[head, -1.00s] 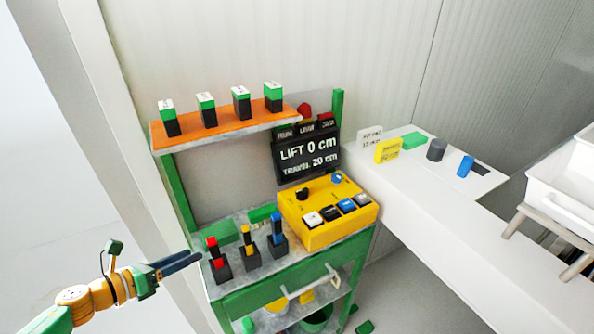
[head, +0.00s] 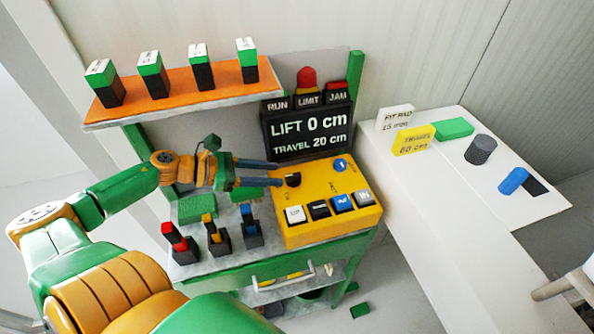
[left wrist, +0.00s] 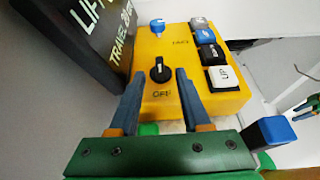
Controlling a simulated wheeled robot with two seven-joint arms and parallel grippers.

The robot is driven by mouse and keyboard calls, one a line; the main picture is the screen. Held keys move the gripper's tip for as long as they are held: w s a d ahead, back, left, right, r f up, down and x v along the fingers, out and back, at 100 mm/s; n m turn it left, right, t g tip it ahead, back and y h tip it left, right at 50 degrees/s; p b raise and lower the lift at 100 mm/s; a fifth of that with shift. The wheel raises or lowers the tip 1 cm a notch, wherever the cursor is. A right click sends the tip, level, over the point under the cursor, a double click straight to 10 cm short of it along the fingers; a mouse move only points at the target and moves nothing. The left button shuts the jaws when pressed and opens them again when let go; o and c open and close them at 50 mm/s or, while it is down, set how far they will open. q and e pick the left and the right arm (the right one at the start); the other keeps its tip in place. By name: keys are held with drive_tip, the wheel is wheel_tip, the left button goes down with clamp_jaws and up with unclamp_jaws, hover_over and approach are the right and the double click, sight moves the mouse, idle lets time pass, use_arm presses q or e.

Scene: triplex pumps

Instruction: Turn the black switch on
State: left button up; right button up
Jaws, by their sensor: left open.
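The black switch (head: 293,179) is a round knob on top of the yellow control box (head: 330,210). In the left wrist view the black switch (left wrist: 160,69) has a pale pointer mark, and the word OFF is printed beside it. My left gripper (head: 279,174) is open, with its two blue fingers reaching over the box's left edge to the knob. In the left wrist view the left gripper's fingertips (left wrist: 161,73) lie on either side of the knob; I cannot tell whether they touch it. A small green and dark part at that view's right edge looks like my right gripper (left wrist: 303,108).
A blue knob (head: 340,165) and several push buttons (head: 342,204) share the box. The display (head: 308,133) stands just behind, reading LIFT 0 cm. Red, yellow and blue levers (head: 213,236) stand in front of my left wrist. An orange shelf (head: 185,90) hangs above.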

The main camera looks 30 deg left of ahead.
sight(290, 175)
use_arm(q)
drive_tip(key=b+x, duration=0.1)
drive_tip(key=x, duration=0.3)
drive_tip(key=shift+f, duration=0.1)
drive_tip(key=shift+w+d+f, duration=0.1)
drive_tip(key=shift+w+d, duration=0.15)
drive_tip(key=shift+w, duration=0.05)
use_arm(e)
drive_tip(key=shift+s+a+f, duration=0.15)
drive_tip(key=shift+a+f, duration=0.35)
drive_tip(key=shift+f, duration=0.3)
use_arm(q)
drive_tip(key=shift+a, duration=0.1)
